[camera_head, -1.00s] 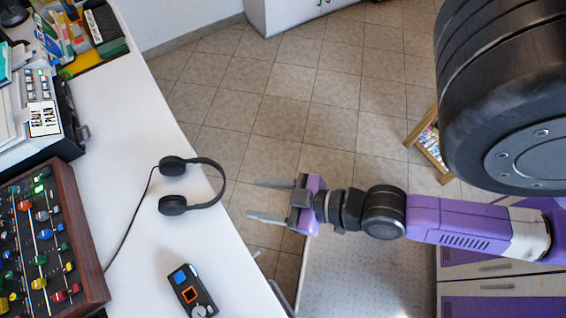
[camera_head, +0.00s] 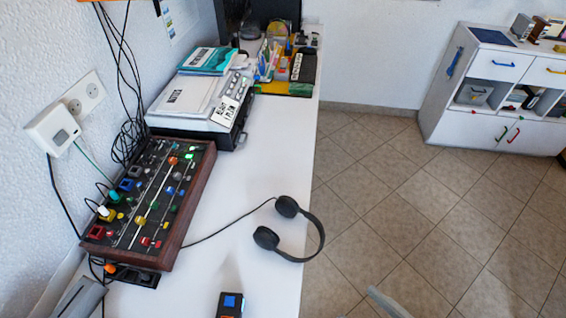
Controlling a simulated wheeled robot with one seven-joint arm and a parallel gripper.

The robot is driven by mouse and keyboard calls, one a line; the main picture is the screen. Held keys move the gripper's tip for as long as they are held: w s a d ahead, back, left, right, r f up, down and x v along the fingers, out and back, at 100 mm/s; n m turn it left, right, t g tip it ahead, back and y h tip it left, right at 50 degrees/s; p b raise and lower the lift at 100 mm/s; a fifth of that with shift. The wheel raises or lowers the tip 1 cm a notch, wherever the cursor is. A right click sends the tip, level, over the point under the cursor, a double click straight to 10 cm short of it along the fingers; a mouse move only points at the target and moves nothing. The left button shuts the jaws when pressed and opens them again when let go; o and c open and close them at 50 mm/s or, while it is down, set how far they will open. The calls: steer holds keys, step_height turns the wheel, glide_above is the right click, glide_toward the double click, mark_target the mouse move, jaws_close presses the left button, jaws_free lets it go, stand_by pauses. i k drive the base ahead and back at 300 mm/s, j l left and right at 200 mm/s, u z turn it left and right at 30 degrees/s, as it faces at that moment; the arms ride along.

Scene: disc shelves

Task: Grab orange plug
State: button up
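A small orange piece (camera_head: 110,268), which looks like the orange plug, sits at a dark block like a power strip (camera_head: 138,276), just below the near end of the mixer and close to the wall. It is too small to tell whether it is plugged in.
The white desk (camera_head: 215,240) bears a wood-sided mixer (camera_head: 150,205), black headphones (camera_head: 290,230), a printer (camera_head: 205,105) and a small dark device (camera_head: 230,304). Cables hang by the wall sockets (camera_head: 83,92). Tiled floor (camera_head: 400,200) is free to the right; a white cabinet (camera_head: 500,85) stands beyond.

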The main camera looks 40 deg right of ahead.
mark_target(108, 268)
steer(key=i+l+u, duration=0.1)
steer(key=l+u, duration=0.2)
steer(key=i+l+u, duration=0.3)
steer(key=l+u, duration=0.3)
steer(key=i+l+u, duration=0.3)
steer(key=l+u, duration=0.3)
